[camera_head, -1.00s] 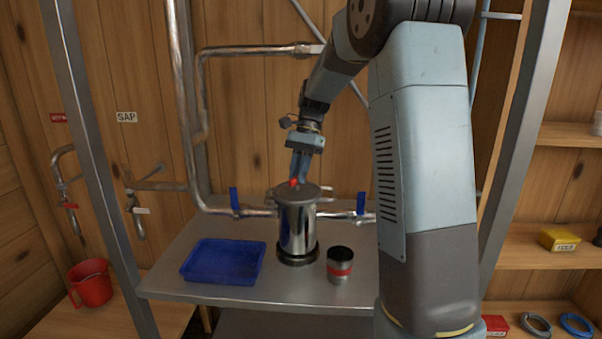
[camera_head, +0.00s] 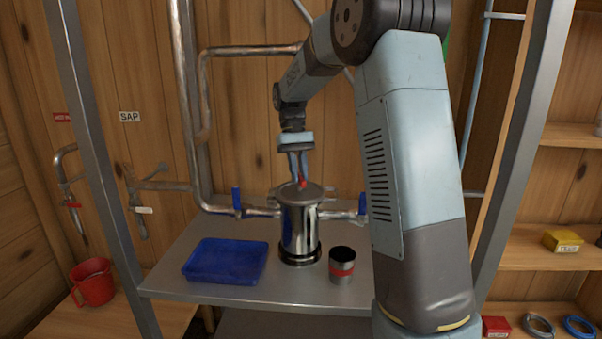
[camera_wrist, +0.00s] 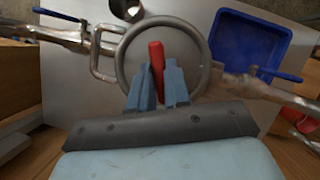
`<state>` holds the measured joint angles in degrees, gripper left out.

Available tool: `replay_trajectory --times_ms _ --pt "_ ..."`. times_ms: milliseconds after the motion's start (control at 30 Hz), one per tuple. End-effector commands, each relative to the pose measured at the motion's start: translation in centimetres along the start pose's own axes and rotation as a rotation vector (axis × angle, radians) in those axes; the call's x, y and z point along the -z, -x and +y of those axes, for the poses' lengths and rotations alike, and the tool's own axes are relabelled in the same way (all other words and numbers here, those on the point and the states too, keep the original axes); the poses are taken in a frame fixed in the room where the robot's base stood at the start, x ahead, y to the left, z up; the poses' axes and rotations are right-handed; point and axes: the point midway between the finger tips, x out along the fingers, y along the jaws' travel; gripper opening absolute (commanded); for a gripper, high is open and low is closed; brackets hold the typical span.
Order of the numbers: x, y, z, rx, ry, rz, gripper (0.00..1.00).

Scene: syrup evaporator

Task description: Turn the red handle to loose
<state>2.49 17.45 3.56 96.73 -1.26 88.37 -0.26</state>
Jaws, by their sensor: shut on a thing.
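The red handle (camera_wrist: 156,60) sits on top of the metal canister (camera_head: 299,228), which stands upright on the steel table. In the wrist view the handle runs roughly up and down across the round lid (camera_wrist: 128,62). My gripper (camera_head: 299,178) comes down from above the canister. In the wrist view my gripper's two blue fingers (camera_wrist: 160,88) are shut on the red handle, one on each side of it. In the head view only a small red part of the handle (camera_head: 303,184) shows at the fingertips. No loose or tight marking can be read.
A blue tray (camera_head: 224,262) lies left of the canister, and a cup with a red band (camera_head: 342,264) stands at its right. Pipes with blue valve levers (camera_head: 237,201) run behind the canister. A metal frame post (camera_head: 100,170) rises at the left.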

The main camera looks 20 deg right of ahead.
Motion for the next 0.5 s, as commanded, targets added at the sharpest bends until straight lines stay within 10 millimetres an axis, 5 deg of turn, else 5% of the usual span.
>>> replay_trajectory --times_ms 500 --pt "-0.17 -0.11 -0.41 -0.187 0.453 -0.003 0.00"
